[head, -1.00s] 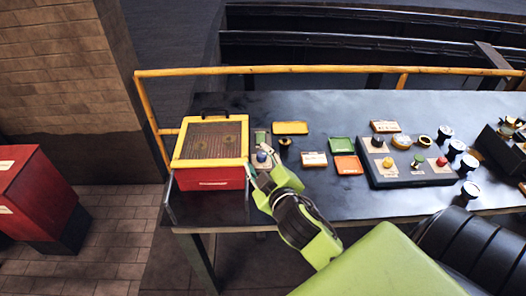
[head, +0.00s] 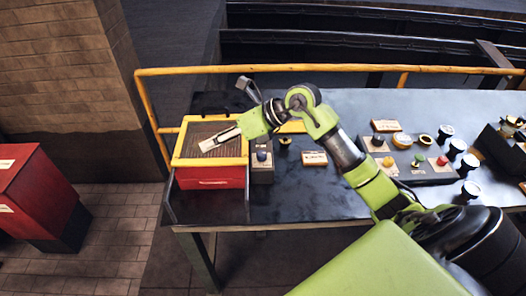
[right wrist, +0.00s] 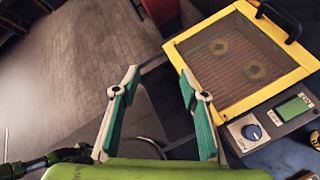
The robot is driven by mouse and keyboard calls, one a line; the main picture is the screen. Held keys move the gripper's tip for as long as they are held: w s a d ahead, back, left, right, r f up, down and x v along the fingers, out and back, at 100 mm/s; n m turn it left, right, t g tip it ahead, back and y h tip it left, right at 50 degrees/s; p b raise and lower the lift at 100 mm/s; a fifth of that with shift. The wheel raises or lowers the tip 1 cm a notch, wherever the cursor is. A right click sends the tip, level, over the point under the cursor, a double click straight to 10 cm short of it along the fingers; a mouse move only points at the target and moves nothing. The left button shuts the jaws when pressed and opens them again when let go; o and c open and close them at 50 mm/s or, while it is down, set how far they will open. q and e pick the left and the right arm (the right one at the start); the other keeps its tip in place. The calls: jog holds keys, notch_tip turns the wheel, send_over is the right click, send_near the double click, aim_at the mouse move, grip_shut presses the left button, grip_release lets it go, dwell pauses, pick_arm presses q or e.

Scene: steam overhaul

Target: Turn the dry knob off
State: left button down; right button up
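The knob is blue and round (head: 262,155), on a small grey control panel (head: 262,175) at the right side of the red box with a yellow-framed mesh lid (head: 206,183). In the right wrist view the knob (right wrist: 252,132) sits below a green display (right wrist: 292,108); the small labels are too blurred to read surely. My right gripper (head: 221,114) is above the box's lid, up and left of the knob and apart from it. In the right wrist view its fingers (right wrist: 158,78) are spread with nothing between them. My left gripper is out of view.
A yellow rail (head: 330,69) runs along the table's back. A white card (head: 314,158) lies right of the panel. A dark tray with several knobs (head: 430,170) is further right. A red cabinet (head: 35,195) stands on the floor at left.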

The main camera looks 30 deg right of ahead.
jog(key=d+f+g+h, duration=0.2)
jog(key=d+h, duration=0.2)
jog(key=d, duration=0.6)
jog(key=m+g+h, duration=0.1)
jog(key=h, duration=0.2)
send_near(262, 153)
jog(key=p+x, duration=0.4)
jog(key=x, duration=0.4)
jog(key=shift+w+f, duration=0.15)
jog(key=shift+f, duration=0.15)
jog(key=c, duration=1.1)
